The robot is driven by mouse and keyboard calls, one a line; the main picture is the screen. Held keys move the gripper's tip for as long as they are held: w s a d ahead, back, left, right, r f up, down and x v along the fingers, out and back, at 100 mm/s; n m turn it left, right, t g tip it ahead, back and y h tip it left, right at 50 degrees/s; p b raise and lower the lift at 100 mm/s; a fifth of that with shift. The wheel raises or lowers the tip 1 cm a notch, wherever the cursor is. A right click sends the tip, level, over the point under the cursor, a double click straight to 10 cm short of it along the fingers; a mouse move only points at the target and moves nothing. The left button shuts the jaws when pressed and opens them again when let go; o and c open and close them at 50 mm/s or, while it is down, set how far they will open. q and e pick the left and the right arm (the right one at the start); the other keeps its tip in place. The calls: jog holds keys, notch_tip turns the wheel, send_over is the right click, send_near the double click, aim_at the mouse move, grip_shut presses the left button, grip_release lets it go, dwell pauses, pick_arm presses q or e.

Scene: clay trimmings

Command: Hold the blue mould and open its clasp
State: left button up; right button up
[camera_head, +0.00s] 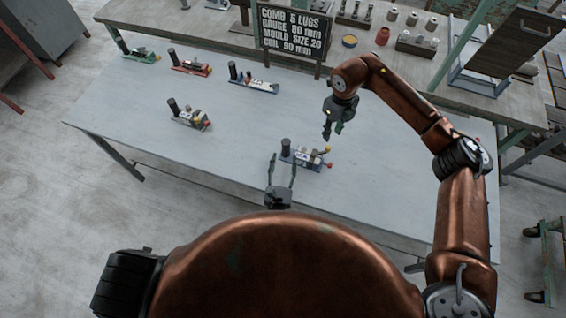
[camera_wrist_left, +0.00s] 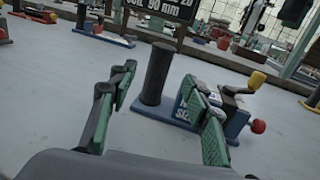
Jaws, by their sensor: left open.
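The blue mould (camera_head: 301,160) stands on the near part of the table, with a dark upright post at its left end and a yellow knob and red ball at its right. In the left wrist view the blue mould (camera_wrist_left: 187,104) is close ahead, partly hidden by the right finger. My left gripper (camera_head: 283,163) is open, its green-padded fingers (camera_wrist_left: 157,84) either side of the post in view; I cannot tell whether they touch it. My right gripper (camera_head: 333,133) points down above the table, behind and right of the mould, apparently open and empty.
A dark sign (camera_head: 292,30) stands at the table's back edge. The table's left front (camera_head: 190,155) is clear.

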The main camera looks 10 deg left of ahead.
aim_at(286, 149)
pick_arm(q)
jog(key=w, duration=0.7)
jog(key=shift+w+a, duration=0.1)
jog(key=shift+w, duration=0.05)
jog(key=shift+c, duration=0.3)
grip_shut()
